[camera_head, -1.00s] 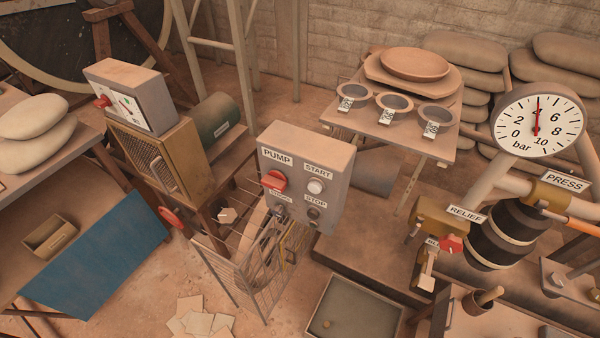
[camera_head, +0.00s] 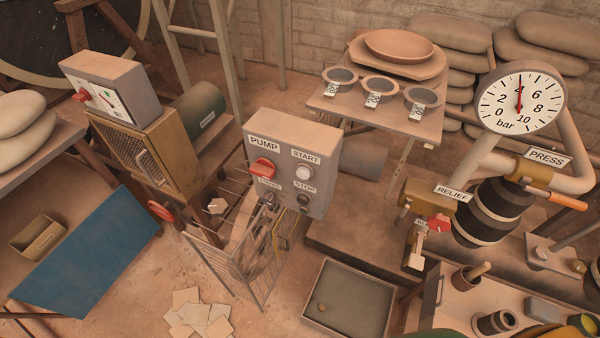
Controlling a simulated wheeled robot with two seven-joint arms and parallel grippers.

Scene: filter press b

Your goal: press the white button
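The white button (camera_head: 303,172) sits on the front of the grey pump control box (camera_head: 318,141), just below the START label. A red knob (camera_head: 263,168) is to its left under the PUMP label. A dark button (camera_head: 303,199) is below it by the STOP label. Nothing covers the white button. Neither of my grippers shows in the view.
A wire guard (camera_head: 235,262) stands below the box. A grey tray (camera_head: 349,296) lies on the floor to the right. The press (camera_head: 492,212) with a gauge (camera_head: 521,97) and red relief knob (camera_head: 438,223) is at the right. A table (camera_head: 360,112) with sieves stands behind.

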